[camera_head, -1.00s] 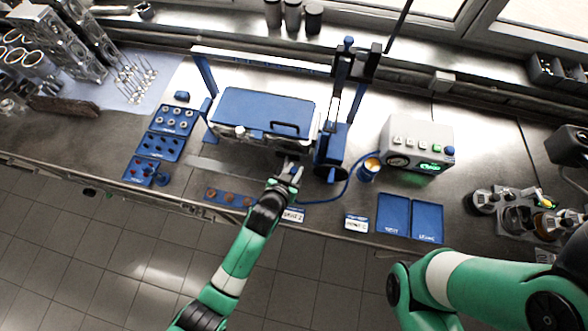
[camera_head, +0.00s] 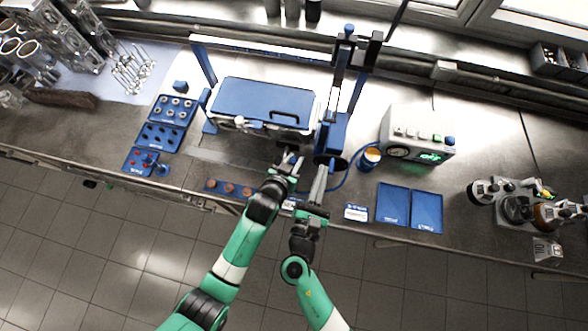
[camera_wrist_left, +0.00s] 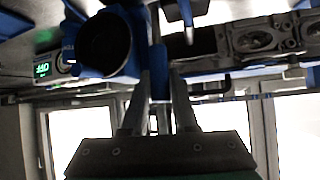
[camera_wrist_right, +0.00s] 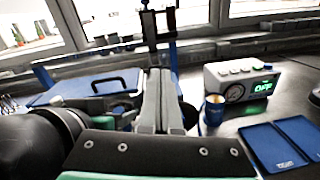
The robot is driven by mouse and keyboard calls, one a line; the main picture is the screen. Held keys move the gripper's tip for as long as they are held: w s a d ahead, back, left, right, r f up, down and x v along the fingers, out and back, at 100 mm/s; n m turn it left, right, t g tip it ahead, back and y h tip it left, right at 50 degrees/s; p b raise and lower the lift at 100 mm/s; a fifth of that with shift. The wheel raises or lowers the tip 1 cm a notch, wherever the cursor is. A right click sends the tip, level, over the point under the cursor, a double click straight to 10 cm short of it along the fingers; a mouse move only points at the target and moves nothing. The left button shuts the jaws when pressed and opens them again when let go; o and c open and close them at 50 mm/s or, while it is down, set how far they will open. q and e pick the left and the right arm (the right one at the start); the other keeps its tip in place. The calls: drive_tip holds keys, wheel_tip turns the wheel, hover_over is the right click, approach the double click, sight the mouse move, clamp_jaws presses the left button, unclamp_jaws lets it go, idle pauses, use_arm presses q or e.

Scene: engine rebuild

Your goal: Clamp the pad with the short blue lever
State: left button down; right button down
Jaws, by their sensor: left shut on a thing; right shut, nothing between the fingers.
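A blue-topped block (camera_head: 262,103) sits in a white and blue frame. My left gripper (camera_head: 290,160) is at the block's front right corner, left of the fixture. Its fingers (camera_wrist_left: 157,85) are shut on a narrow blue piece; I cannot tell for sure that it is the short lever. My right gripper (camera_head: 320,172) is shut and empty, just in front of the fixture; its fingers (camera_wrist_right: 162,98) are together. The pad is not clearly visible.
A grey control box (camera_head: 418,134) and a blue cup (camera_head: 370,159) stand to the right. Two blue trays (camera_head: 409,207) lie in front of them. Blue parts trays (camera_head: 160,137) lie at the left. A blue hose runs beside the fixture. Both arms are close together.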

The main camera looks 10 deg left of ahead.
drive_tip(key=s+a+f+n+g+y, duration=0.2)
drive_tip(key=s+a+f+n+y, duration=0.35)
drive_tip(key=s+f, duration=0.5)
drive_tip(key=r+x, duration=0.2)
drive_tip(key=x, duration=1.1)
drive_tip(key=shift+w+d+h, duration=0.3)
drive_tip(key=shift+h, duration=0.15)
